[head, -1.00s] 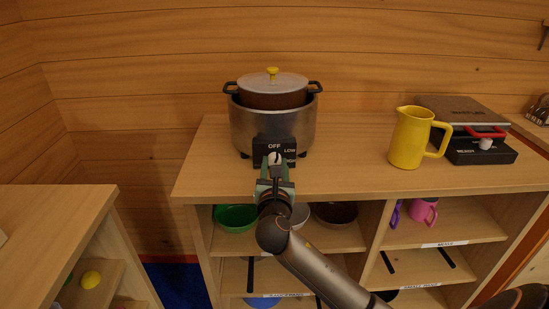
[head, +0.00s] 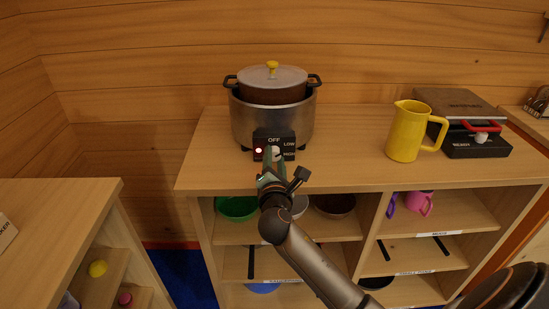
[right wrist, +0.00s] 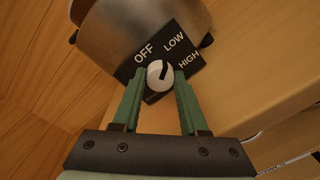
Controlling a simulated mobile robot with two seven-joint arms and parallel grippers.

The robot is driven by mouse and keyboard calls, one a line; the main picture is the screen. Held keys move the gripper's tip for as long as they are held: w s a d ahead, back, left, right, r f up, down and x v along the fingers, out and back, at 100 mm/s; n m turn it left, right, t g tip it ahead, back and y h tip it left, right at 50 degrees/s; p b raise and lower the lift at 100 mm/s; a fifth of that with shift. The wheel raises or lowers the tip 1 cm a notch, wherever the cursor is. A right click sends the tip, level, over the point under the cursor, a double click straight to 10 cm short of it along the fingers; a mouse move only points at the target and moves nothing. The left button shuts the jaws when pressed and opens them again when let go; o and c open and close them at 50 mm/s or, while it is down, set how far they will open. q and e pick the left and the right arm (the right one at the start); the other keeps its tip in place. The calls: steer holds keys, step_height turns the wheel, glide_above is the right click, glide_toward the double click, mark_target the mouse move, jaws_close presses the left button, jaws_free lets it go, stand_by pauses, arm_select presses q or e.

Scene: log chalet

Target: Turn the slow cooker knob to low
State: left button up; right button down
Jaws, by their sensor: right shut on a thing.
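The slow cooker (head: 262,122) is a metal pot on the wooden cabinet, with a black control panel (head: 288,136) on its front. The panel reads OFF, LOW and HIGH, and a red light (head: 258,151) on it is lit. The white knob (right wrist: 155,80) sits between the green fingers of my right gripper (right wrist: 160,73), which is shut on it. The knob's dark mark points up and right, around LOW and HIGH; the exact setting is hard to tell. In the head view my right gripper (head: 273,156) covers part of the panel. My left gripper is not in view.
A lidded brown pot (head: 272,85) rests in the cooker's top. A yellow pitcher (head: 405,135) and a black appliance with a red handle (head: 470,140) stand to the right on the cabinet top (head: 345,165). Bowls and mugs fill shelves below.

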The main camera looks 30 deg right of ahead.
stand_by(0.5)
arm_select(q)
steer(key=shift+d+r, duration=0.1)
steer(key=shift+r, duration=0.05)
arm_select(e)
steer(key=shift+c, duration=2.2)
jaws_free()
steer(key=shift+s+a+p, duration=0.3)
steer(key=shift+s, duration=0.1)
arm_select(q)
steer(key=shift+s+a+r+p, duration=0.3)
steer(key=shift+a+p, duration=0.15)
steer(key=shift+p, duration=0.15)
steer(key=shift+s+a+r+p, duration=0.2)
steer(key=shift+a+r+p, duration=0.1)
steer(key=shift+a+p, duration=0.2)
arm_select(e)
steer(key=v, duration=1.1)
steer(key=shift+s, duration=0.3)
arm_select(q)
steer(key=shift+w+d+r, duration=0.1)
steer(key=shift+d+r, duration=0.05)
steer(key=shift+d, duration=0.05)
arm_select(e)
steer(key=shift+a, duration=0.1)
